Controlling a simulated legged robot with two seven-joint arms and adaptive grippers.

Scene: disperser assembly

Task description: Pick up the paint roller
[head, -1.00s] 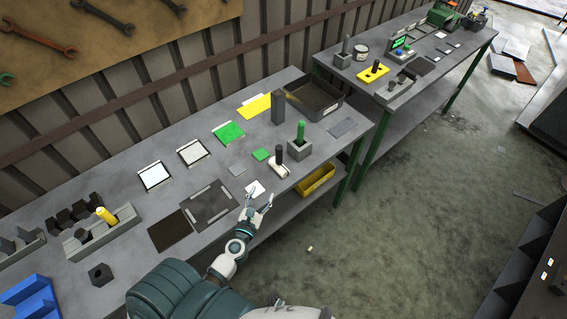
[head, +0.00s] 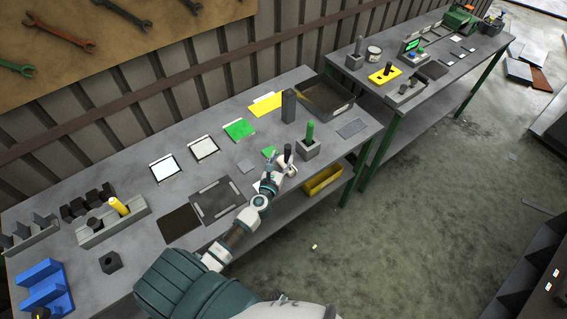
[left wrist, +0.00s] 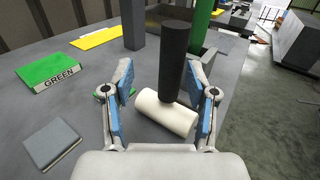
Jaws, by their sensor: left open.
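The paint roller has a white cylinder and a dark upright handle; in the left wrist view the roller (left wrist: 172,60) stands on the grey table just ahead of and between my fingers. In the head view the roller (head: 288,152) is partly hidden by my left gripper (head: 275,172). In the left wrist view my left gripper (left wrist: 163,105) is open, with one blue-padded finger on each side of the handle. I cannot tell whether a finger touches the roller. My right gripper is not in view.
A grey block holding a green handle (head: 309,133) stands close behind the roller. A dark upright block (head: 289,106) and a dark tray (head: 325,98) are farther back. A green card (left wrist: 48,70) and a grey plate (left wrist: 49,143) lie flat at the left.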

